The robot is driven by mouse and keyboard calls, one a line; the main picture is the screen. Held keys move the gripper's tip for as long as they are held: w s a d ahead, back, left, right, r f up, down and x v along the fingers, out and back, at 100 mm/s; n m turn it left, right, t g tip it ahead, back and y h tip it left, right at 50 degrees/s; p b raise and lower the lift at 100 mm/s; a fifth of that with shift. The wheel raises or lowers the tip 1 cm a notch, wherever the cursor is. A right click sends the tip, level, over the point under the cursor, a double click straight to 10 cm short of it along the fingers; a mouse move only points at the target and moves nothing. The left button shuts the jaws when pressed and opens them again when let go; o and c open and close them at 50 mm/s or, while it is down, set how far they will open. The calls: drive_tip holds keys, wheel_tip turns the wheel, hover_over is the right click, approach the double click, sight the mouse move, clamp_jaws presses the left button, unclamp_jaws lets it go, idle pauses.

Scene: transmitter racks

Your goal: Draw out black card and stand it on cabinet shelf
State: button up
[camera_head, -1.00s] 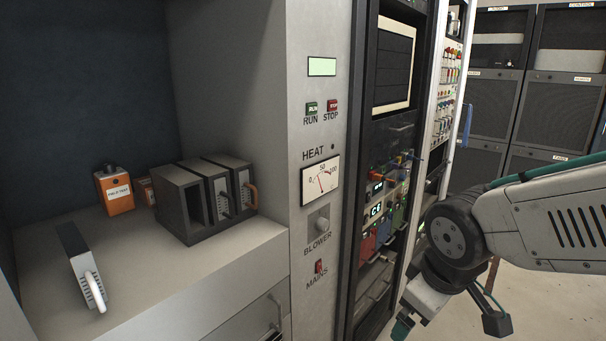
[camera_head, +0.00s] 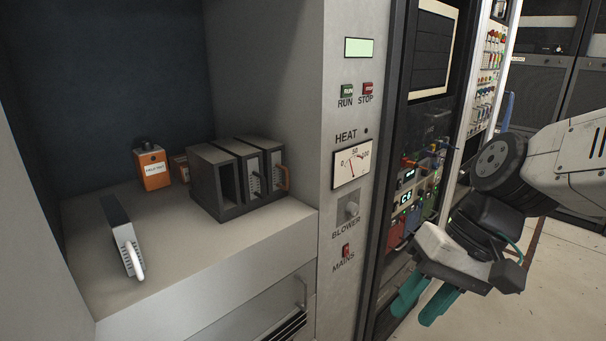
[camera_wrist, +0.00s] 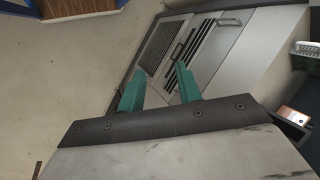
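A dark card rack (camera_head: 206,184) stands on the grey cabinet shelf (camera_head: 190,255). Its left slot looks empty; a card with a pale handle (camera_head: 253,180) and one with an orange handle (camera_head: 284,178) sit in the others. Another dark card (camera_head: 118,228) with a pale front and white handle stands apart on the shelf's left. I cannot tell which is meant by the black card. My gripper (camera_head: 421,302) is right of the cabinet, away from the cards, with green fingers pointing down. In the wrist view my gripper (camera_wrist: 160,84) is open and empty.
An orange box (camera_head: 152,168) stands behind the rack, with a smaller orange item (camera_head: 180,167) partly hidden. A control panel (camera_head: 350,140) and an instrument rack (camera_head: 425,130) stand right of the shelf. Shelf room is clear between the lone card and the rack.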

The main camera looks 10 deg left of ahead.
drive_tip(key=w+a+r+t+y, duration=0.35)
drive_tip(key=w+a+y, duration=0.45)
drive_tip(key=w+a, duration=1.05)
drive_tip(key=w+r+t+y, duration=0.1)
drive_tip(key=w+r+t, duration=0.3)
drive_tip(key=w, duration=0.1)
drive_tip(key=x, duration=0.8)
drive_tip(key=shift+s+a+r, duration=0.15)
drive_tip(key=shift+s+a, duration=0.1)
clamp_jaws()
